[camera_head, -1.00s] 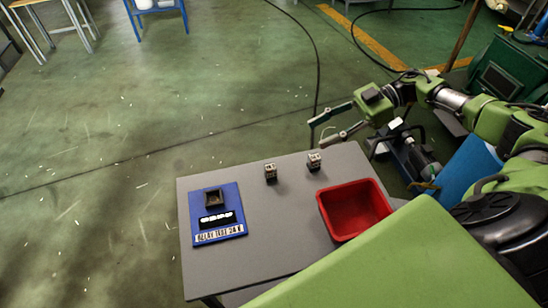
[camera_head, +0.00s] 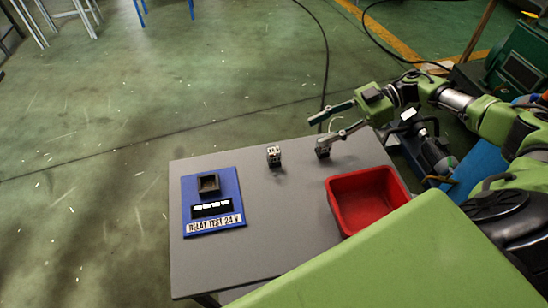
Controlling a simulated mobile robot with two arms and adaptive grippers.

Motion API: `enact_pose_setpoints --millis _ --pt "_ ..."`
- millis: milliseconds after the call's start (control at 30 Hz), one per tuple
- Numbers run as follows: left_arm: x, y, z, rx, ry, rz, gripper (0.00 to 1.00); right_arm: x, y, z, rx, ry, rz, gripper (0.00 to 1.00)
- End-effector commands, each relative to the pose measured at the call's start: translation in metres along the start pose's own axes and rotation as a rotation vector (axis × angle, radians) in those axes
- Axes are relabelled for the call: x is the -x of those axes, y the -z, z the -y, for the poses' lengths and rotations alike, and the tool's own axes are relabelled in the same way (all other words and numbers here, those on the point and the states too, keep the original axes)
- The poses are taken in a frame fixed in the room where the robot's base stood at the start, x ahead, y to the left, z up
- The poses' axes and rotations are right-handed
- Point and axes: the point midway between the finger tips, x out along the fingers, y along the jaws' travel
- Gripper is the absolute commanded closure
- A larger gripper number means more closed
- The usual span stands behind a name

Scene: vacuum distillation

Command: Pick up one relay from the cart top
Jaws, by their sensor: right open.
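Two small relays stand on the grey cart top (camera_head: 270,230). One relay (camera_head: 274,156) stands near the far edge, left of my right gripper, and is fully visible. The other relay (camera_head: 323,149) stands to its right, close to the lower finger of my right gripper, which partly covers it. My right gripper (camera_head: 318,131) is open, its fingers spread and pointing left over the far right edge of the cart. I see nothing between its fingers, and cannot tell if it touches the relay. My left gripper is not in view.
A red bin (camera_head: 367,198) stands on the right of the cart. A blue test board (camera_head: 225,190) labelled "RELAY TEST 24 V", with a dark socket, lies on the left. The middle of the cart top is clear. Green machinery (camera_head: 519,65) stands on the floor behind at right.

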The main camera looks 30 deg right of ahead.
Motion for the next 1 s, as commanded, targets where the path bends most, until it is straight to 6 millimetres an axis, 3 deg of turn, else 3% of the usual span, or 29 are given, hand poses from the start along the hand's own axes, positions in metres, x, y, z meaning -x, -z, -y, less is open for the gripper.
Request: enact_pose_setpoints --millis 100,300,533,800,1000 --pt "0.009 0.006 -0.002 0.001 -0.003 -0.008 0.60 -0.025 0.004 0.001 0.000 0.004 -0.004 0.57" --pt "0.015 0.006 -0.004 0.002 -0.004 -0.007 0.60 -0.058 0.003 0.001 -0.001 0.002 -0.002 0.57" --pt "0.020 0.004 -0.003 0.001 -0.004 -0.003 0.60 -0.074 0.004 0.001 0.000 0.001 -0.001 0.57" --pt "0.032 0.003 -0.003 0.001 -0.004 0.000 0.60 -0.113 0.005 0.002 0.000 0.002 -0.002 0.57" --pt "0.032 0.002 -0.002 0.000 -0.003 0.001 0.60 -0.119 0.003 0.001 0.000 0.000 0.001 0.57"
